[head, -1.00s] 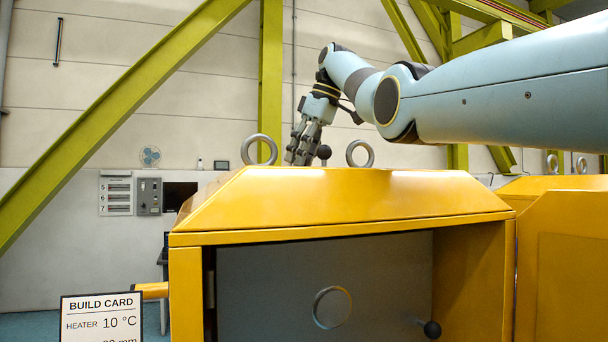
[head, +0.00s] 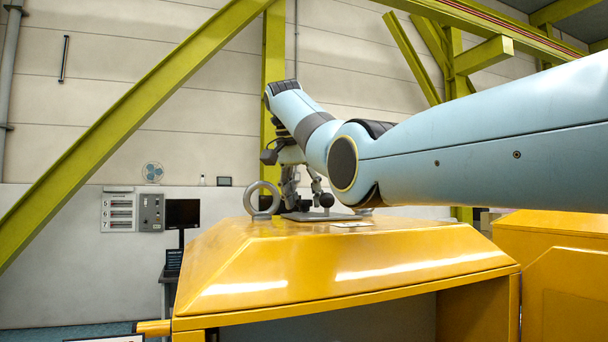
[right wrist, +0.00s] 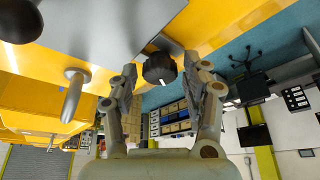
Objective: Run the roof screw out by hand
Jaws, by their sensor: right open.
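The roof screw shows as a dark round knob (head: 326,200) above the yellow cabinet roof (head: 340,255). In the right wrist view the dark knob (right wrist: 160,68) carries a white mark and lies between my fingertips. My right gripper (head: 305,193) reaches down to the roof from above, behind my arm. In the right wrist view its two fingers (right wrist: 160,82) stand apart on either side of the knob, with no clear grip on it. A grey plate (head: 318,217) lies on the roof under the knob. The screw's shaft is hidden. My left gripper is out of view.
A lifting eye (head: 262,198) stands left of the gripper; another beyond my arm is mostly hidden. A metal peg or eye (right wrist: 74,94) also shows in the right wrist view. A green diagonal beam (head: 120,120) and a second yellow cabinet (head: 565,280) are farther off.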

